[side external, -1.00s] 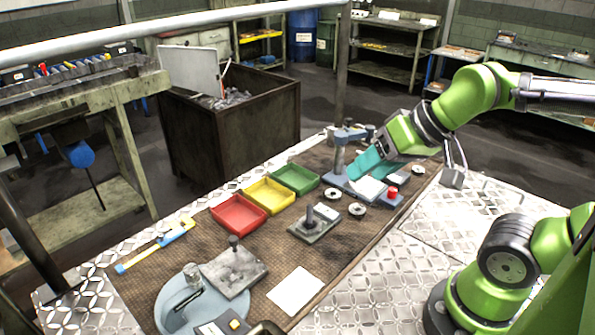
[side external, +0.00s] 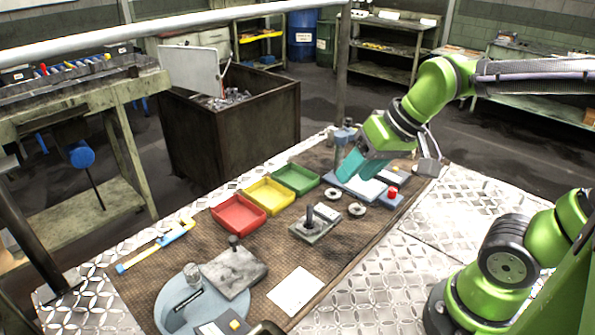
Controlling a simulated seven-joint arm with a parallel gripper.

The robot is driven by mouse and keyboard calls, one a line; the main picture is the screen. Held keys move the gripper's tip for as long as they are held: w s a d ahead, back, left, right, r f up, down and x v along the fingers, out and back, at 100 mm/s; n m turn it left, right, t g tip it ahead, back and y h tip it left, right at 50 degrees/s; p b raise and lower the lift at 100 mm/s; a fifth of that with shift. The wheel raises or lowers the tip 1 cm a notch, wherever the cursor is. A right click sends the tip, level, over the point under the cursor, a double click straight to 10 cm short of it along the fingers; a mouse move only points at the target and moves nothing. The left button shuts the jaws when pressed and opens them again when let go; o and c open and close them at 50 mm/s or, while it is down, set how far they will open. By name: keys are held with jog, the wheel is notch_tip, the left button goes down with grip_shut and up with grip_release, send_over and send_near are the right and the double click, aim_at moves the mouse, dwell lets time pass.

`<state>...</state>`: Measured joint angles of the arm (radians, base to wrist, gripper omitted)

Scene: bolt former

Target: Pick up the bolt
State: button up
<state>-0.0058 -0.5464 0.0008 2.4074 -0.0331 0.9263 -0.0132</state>
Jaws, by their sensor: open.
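My gripper (side external: 353,165) has teal fingers and is open. It hangs above the blue-grey press base with the red button (side external: 392,192), at the far end of the work mat, and hides part of it. I see nothing between the fingers. I cannot make out for certain which part is the bolt. A dark upright pin (side external: 310,216) stands on a small grey metal block (side external: 314,230) in the middle of the mat, to the left of and nearer than my gripper.
Red (side external: 238,217), yellow (side external: 268,196) and green (side external: 296,179) trays line the mat's far edge. Two round metal pieces (side external: 333,194) lie near the press base. A round blue-grey stand (side external: 195,305) is at the front. A white sheet (side external: 295,292) lies on open mat.

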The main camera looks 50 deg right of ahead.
aim_at(309, 205)
jog(key=w+d+f+n+g+h, duration=0.25)
jog(key=w+n+g, duration=0.35)
jog(key=w, duration=0.7)
jog(key=shift+y, duration=0.35)
jog(key=f, duration=1)
jog(key=shift+s+a+f, duration=0.15)
jog(key=shift+s+f, duration=0.15)
jog(key=shift+s, duration=0.05)
jog(key=shift+w+f, duration=0.15)
jog(key=shift+f, duration=1.4)
jog(key=shift+w+f, duration=0.15)
jog(key=shift+f, duration=1.4)
grip_shut()
